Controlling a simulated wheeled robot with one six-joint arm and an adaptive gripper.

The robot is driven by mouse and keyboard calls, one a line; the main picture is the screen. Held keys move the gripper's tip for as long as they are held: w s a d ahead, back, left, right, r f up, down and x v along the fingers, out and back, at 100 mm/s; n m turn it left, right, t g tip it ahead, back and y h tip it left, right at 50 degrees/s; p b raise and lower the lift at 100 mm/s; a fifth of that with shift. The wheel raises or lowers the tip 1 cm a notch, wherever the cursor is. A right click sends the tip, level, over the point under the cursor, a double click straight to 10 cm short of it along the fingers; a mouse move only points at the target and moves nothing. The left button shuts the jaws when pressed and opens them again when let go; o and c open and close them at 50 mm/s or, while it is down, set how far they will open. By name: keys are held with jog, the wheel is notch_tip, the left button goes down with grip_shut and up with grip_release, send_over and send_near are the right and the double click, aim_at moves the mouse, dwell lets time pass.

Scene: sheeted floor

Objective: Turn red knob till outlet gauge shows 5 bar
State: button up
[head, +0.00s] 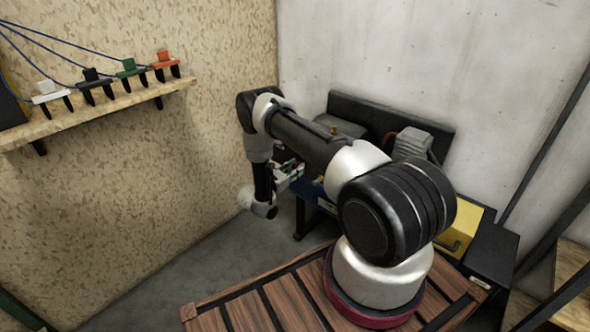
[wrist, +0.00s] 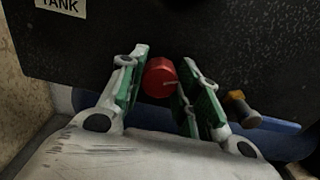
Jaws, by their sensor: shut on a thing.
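The red knob (wrist: 160,78) shows in the wrist view on a black speckled panel (wrist: 215,50). It is round, with a thin pale line on its face. My gripper (wrist: 166,80) has its green-padded fingers on either side of the knob and is shut on it. In the head view my gripper (head: 287,174) is partly hidden behind my arm, at the left end of the equipment by the wall, and I cannot make out the knob there. No outlet gauge face shows in either view, so I cannot read the pressure.
A brass fitting (wrist: 240,106) with a dark stem sits right of the fingers. A "TANK" label (wrist: 60,5) is at the panel's upper left. A shelf (head: 110,104) with several coloured cabled pieces is on the left wall. A grey ribbed unit (head: 412,143) stands at the back.

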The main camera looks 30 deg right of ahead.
jog(key=m, duration=1.3)
jog(key=shift+s+f+m, duration=0.1)
jog(key=shift+m, duration=0.2)
dwell(0.3)
jog(key=o, duration=1)
jog(key=v, duration=1.2)
